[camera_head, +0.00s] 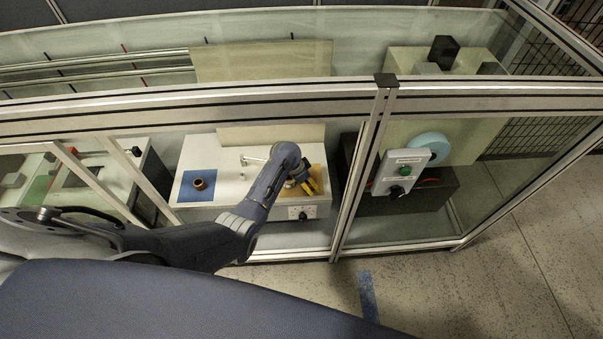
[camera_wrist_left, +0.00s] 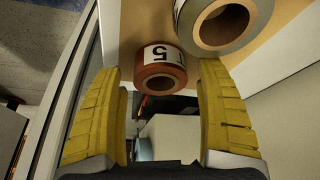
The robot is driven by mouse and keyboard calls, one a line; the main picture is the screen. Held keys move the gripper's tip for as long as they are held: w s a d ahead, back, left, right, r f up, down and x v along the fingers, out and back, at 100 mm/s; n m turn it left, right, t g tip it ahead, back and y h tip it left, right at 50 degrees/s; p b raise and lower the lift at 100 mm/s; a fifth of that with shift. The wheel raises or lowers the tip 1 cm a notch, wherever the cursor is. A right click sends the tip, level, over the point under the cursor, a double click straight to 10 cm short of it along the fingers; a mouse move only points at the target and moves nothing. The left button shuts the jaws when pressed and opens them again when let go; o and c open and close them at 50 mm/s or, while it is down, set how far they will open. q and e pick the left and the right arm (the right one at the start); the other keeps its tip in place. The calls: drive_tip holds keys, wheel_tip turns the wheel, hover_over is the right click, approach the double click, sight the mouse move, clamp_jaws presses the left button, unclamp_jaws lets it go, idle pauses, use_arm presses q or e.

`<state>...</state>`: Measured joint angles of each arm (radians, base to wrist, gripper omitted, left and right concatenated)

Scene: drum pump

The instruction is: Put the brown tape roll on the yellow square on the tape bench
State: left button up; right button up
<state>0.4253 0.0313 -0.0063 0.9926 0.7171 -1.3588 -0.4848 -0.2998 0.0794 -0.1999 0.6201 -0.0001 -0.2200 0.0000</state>
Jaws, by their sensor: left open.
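A brown tape roll (camera_head: 199,184) sits on a blue square (camera_head: 186,192) at the left of the white tape bench (camera_head: 232,184). My left gripper (camera_head: 311,186) is at the bench's right end, over a tan area (camera_head: 319,172). Its yellow fingers, also in the left wrist view (camera_wrist_left: 160,100), are open and empty. Ahead of them, in the wrist view, a reddish-brown roll (camera_wrist_left: 158,66) with a "5" label shows between the fingertips. A grey roll (camera_wrist_left: 222,24) is beside it, near the right finger. I cannot make out a separate yellow square. My right gripper is not in view.
A metal-framed glass enclosure surrounds the bench, with a post (camera_head: 362,170) to the right of my gripper. A socket panel (camera_head: 302,212) is on the bench front.

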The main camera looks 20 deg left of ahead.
use_arm(q)
drive_tip(key=s+r+n+t, duration=0.2)
drive_tip(key=r+t, duration=0.2)
drive_tip(key=r, duration=0.4)
drive_tip(key=s+r+n+t, duration=0.1)
drive_tip(key=s+r+t, duration=0.2)
drive_tip(key=r, duration=0.5)
drive_tip(key=s+a+f+n+g+y, duration=0.1)
drive_tip(key=s+f, duration=0.6)
drive_tip(key=f, duration=0.4)
drive_tip(key=s+a+f+g, duration=0.1)
drive_tip(key=s+f+g, duration=0.1)
drive_tip(key=s+f, duration=0.7)
drive_tip(key=s+a+f+n+g+y, duration=0.1)
drive_tip(key=s+f, duration=0.5)
drive_tip(key=f, duration=0.7)
drive_tip(key=s+a+f+g, duration=0.1)
drive_tip(key=s+f, duration=0.3)
drive_tip(key=s, duration=0.7)
drive_tip(key=s+a+f+g, duration=0.1)
drive_tip(key=s+f, duration=0.4)
drive_tip(key=s, duration=0.6)
drive_tip(key=s+a+f+g+y, duration=0.1)
drive_tip(key=s+f, duration=0.4)
drive_tip(key=s, duration=0.6)
drive_tip(key=shift+s+g, duration=0.4)
drive_tip(key=shift+g, duration=0.5)
